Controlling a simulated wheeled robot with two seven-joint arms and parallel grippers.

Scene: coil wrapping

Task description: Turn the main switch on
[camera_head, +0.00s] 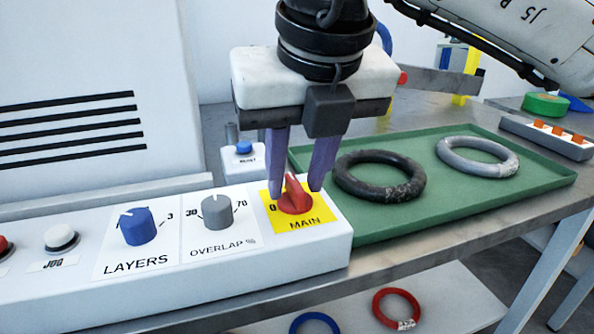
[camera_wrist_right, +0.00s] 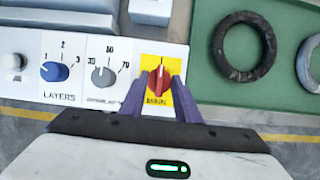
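The main switch is a red knob (camera_head: 294,196) on a yellow plate (camera_head: 322,219) marked MAIN, at the right end of the white control panel (camera_head: 215,268). A "0" is printed left of the knob. In the right wrist view the knob (camera_wrist_right: 159,82) stands with its ridge roughly upright in the picture. My right gripper (camera_head: 296,188) points down over the panel with its purple fingers apart, one on each side of the knob. A firm touch on the knob cannot be made out. My left gripper is not in view.
A blue LAYERS knob (camera_head: 136,227), a grey OVERLAP knob (camera_head: 217,211) and a white JOG button (camera_head: 61,238) are left of the switch. A green tray (camera_head: 470,208) with a black ring (camera_head: 380,188) and a grey ring (camera_head: 478,168) lies right. A white machine housing (camera_head: 90,90) stands behind.

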